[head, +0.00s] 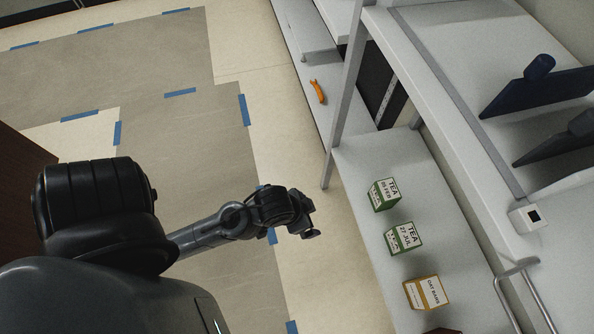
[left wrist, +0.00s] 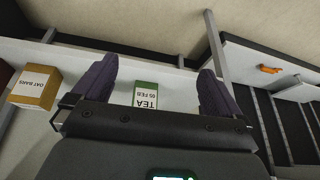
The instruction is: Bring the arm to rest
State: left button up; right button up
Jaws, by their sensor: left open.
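My left gripper (head: 306,222) hangs over the floor, left of the white shelf, apart from the boxes. In the left wrist view its two dark fingers (left wrist: 158,66) are spread wide with nothing held between them. A green and white tea box marked 05 FEB (head: 385,195) stands on the shelf; it also shows between the fingers in the left wrist view (left wrist: 145,96), beyond them. My right gripper is in neither view.
A second tea box marked 27 JUL (head: 404,238) and an oat bars box (head: 426,292) stand in line on the white shelf (head: 372,160). A metal post (head: 343,100) rises beside it. An orange tool (head: 318,91) lies farther back. Open floor lies left.

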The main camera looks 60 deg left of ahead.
pick_arm(q)
jog(key=s, duration=0.1)
jog(key=s+g, duration=0.1)
jog(key=shift+s+a+r, duration=0.1)
jog(key=shift+s+r, duration=0.2)
jog(key=shift+r, duration=0.1)
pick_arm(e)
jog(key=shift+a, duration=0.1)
pick_arm(q)
jog(key=shift+r, duration=0.15)
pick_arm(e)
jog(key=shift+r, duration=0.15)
